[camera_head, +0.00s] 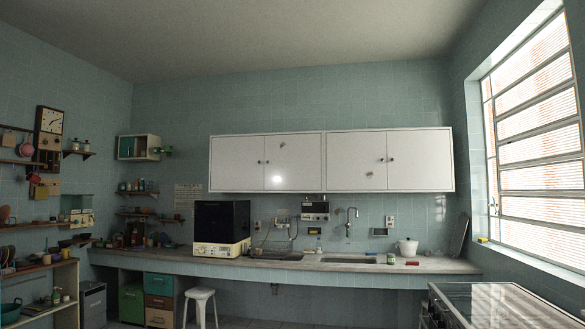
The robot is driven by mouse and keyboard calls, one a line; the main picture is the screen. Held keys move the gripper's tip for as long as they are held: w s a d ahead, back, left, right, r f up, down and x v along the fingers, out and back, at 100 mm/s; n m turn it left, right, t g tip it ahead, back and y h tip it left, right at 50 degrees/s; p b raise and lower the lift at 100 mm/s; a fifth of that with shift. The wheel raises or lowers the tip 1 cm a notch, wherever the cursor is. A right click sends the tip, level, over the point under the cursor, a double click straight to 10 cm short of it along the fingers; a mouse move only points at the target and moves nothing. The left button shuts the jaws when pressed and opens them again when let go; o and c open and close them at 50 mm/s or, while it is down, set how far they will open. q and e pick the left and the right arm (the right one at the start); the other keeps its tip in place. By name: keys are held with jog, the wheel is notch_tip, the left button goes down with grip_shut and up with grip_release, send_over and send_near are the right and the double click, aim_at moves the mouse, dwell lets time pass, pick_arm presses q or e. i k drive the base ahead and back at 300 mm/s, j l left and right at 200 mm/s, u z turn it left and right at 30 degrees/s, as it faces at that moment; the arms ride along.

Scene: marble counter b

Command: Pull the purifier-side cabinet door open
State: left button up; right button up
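Two white wall cabinets hang side by side on the back wall: a left unit (237,165) and a right unit (420,160). Each has two flat doors with small dark knobs near the middle seam, and all the doors look shut. A small wall-mounted box (315,210), possibly the purifier, is below the cabinets near where the two units meet. I cannot tell for certain which door is the purifier-side one. Neither gripper shows in the head view, and the cabinets are some distance away across the room.
A long counter (290,262) with a sink runs below the cabinets, holding a black-fronted appliance (221,222) and a white pot (408,247). A white stool (200,296) stands before it. A stove (500,305) is at the lower right, and shelves (45,265) line the left wall.

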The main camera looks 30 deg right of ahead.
aim_at(292, 162)
jog(key=i+l+z, duration=0.3)
jog(key=i, duration=0.4)
jog(key=i+l+z, duration=0.3)
jog(key=i, duration=0.45)
jog(key=i+z, duration=0.3)
jog(key=i, duration=3.8)
jog(key=l, duration=0.1)
